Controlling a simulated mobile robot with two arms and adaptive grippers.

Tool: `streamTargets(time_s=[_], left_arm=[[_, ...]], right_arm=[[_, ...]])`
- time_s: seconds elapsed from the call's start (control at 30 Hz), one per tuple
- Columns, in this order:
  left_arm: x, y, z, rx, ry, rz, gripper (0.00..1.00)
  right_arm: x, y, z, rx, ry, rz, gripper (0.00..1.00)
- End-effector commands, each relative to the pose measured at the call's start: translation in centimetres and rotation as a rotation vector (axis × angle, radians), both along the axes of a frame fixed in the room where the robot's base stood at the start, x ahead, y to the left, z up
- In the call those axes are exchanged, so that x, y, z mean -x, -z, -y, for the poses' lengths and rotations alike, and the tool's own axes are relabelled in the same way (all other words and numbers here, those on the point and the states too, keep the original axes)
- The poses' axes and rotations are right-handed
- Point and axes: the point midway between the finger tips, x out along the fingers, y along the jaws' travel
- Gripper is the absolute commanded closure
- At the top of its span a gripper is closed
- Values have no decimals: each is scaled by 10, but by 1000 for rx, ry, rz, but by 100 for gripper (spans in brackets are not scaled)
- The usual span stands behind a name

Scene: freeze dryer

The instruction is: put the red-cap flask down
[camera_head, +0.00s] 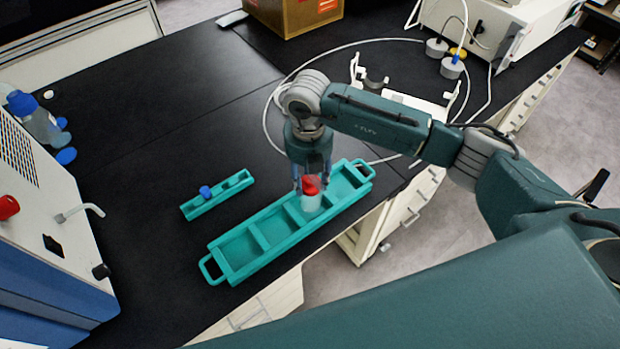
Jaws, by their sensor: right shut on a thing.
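The red-cap flask (311,197) is a small clear flask with a red cap, in the middle of the camera_head view. My right gripper (311,182) points down from above and is shut on it. The flask is over or in a middle compartment of the long teal tray (238,271); I cannot tell whether its base touches the tray floor. The gripper's fingers are partly hidden behind the flask. My left gripper is not in view.
A small teal rack (235,187) with a blue-capped vial (205,192) lies left of the tray. A white and blue machine (50,225) stands at the left. A cardboard box (295,12) stands at the back. A white cable (268,108) curves over the black bench (150,130).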

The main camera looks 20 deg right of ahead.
Motion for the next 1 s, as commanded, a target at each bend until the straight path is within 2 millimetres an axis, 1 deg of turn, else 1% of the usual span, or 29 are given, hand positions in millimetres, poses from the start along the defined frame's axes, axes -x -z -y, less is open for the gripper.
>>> streamTargets(time_s=[0.03, 0.13, 0.4, 0.5, 0.53, 0.6, 0.63, 0.9, 1.0], left_arm=[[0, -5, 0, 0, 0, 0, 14], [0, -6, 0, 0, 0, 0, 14], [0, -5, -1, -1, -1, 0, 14], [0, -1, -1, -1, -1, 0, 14], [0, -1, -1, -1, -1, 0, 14], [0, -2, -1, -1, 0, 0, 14], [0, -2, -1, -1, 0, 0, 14], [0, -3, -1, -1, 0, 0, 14], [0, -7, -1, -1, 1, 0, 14]], right_arm=[[1, 5, 0, 0, 1, -2, 88], [0, 13, 0, -1, 0, 1, 88], [-1, 16, 0, 0, -1, 3, 88], [-1, 20, 0, -1, -1, 2, 88], [0, 20, 0, 0, -1, 1, 55], [0, 18, 0, 0, -1, 1, 41], [0, 18, 0, 0, 0, 1, 38], [0, 18, 0, 0, 0, 1, 38], [-1, 13, 0, 0, 0, 1, 38]])
